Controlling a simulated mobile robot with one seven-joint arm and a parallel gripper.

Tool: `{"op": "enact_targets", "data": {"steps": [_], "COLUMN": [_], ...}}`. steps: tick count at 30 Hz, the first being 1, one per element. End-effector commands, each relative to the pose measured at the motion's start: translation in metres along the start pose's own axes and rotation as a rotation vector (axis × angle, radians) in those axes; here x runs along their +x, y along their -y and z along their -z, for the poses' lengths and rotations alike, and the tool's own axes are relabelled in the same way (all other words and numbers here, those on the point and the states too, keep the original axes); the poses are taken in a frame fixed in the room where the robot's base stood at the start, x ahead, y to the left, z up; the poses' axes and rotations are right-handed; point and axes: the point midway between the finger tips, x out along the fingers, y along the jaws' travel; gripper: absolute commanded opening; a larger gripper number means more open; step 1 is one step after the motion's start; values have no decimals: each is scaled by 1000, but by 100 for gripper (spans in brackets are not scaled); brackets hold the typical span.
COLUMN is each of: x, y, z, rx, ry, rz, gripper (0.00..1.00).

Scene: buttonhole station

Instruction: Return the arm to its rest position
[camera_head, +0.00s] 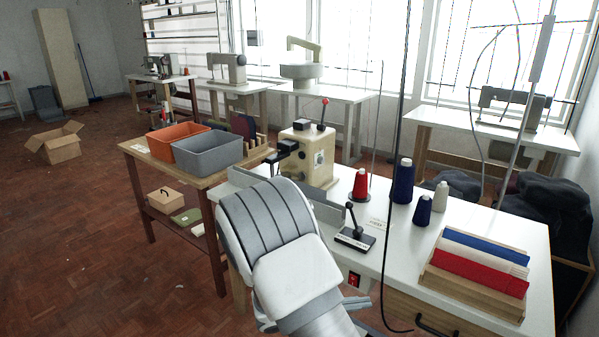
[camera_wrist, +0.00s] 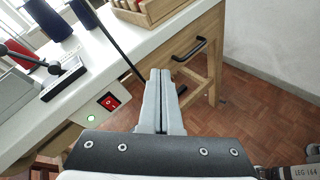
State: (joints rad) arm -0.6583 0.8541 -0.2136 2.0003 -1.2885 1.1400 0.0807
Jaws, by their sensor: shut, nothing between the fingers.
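My gripper (camera_wrist: 160,76) shows in the wrist view with its two grey fingers pressed together and nothing between them. It is in front of the white worktable's front edge, beside the red power switch (camera_wrist: 109,102) and the drawer handle (camera_wrist: 189,50). In the head view my arm rises in front of the table and covers part of its front edge. My gripper's fingers are mostly hidden behind the arm there.
The worktable (camera_head: 470,214) carries a beige machine (camera_head: 308,155), thread cones (camera_head: 402,181), a lever box (camera_head: 355,238) and a wooden tray (camera_head: 426,279) of coloured cloth. A side table (camera_head: 252,155) holds orange and grey bins. Open floor (camera_head: 90,240) lies at left.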

Motion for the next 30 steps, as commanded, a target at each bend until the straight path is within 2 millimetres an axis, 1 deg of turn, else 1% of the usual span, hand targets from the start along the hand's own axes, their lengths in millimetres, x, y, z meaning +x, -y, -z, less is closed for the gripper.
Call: {"op": "enact_targets", "data": {"steps": [1, 3, 8, 12, 17, 21, 30], "x": [0, -2, -9, -20, -35, -51, -92], "y": [2, 7, 22, 36, 53, 66, 90], "z": [-18, -38, -80, -112, -145, -170, -216], "rx": [63, 140, 316, 471, 649, 807, 1140], "ry": [-20, -48, -114, -179, -259, -336, -519], "rz": [55, 129, 288, 414, 546, 645, 810], "gripper": [0, 0, 0, 0, 0, 0, 0]}}
